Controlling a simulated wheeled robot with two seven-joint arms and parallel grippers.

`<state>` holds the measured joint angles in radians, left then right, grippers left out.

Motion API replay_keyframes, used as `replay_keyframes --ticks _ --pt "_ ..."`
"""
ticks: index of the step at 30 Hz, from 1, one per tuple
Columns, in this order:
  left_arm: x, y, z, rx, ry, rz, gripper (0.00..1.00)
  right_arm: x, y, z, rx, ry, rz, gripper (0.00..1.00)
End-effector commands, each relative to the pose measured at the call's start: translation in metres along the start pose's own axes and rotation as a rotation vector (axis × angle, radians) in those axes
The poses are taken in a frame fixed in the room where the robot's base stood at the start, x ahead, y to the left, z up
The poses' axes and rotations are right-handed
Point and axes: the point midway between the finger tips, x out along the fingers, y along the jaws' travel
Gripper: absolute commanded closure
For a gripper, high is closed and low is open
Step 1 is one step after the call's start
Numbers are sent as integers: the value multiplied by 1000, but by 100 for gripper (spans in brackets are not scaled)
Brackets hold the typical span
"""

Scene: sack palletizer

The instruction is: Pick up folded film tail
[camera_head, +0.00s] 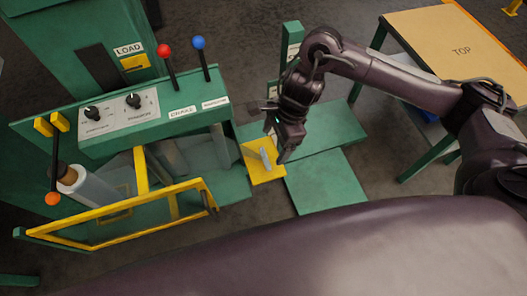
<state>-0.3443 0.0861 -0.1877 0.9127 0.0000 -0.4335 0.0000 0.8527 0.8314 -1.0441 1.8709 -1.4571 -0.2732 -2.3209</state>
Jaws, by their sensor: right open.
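A small pale grey strip (264,158), which looks like the folded film tail, stands or lies on a yellow plate (262,175) at the machine's right end. My right gripper (284,154) points down just to the right of the strip, close to it. Its jaws are open and seem to hold nothing. I cannot tell whether a finger touches the strip. A roll of whitish film (85,187) sits at the left of the machine. My left gripper is out of view.
The green machine has a control panel (150,112) with knobs, a red-ball lever (165,52) and a blue-ball lever (199,45). A yellow frame gate (120,222) stands in front. Green plates (326,181) lie at right. A table marked TOP (450,35) stands at back right.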

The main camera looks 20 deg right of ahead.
Motion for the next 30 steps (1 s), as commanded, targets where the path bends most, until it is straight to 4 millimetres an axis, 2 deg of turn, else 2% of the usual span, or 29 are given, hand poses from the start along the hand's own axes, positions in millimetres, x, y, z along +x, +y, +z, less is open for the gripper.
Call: replay_keyframes --ticks 1,4,12,16,22,23,30 --pt "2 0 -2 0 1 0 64 9 1 0 1 -2 3 20" --pt "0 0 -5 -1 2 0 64 19 2 1 2 -2 3 20" --pt "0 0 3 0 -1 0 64 57 3 4 5 -2 0 20" --pt "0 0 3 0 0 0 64 65 2 5 4 -3 -3 20" --pt "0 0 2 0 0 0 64 66 2 4 3 -3 -4 20" --pt "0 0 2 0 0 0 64 66 2 4 3 -3 -4 21" --pt "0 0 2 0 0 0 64 66 2 4 4 -3 -4 53"
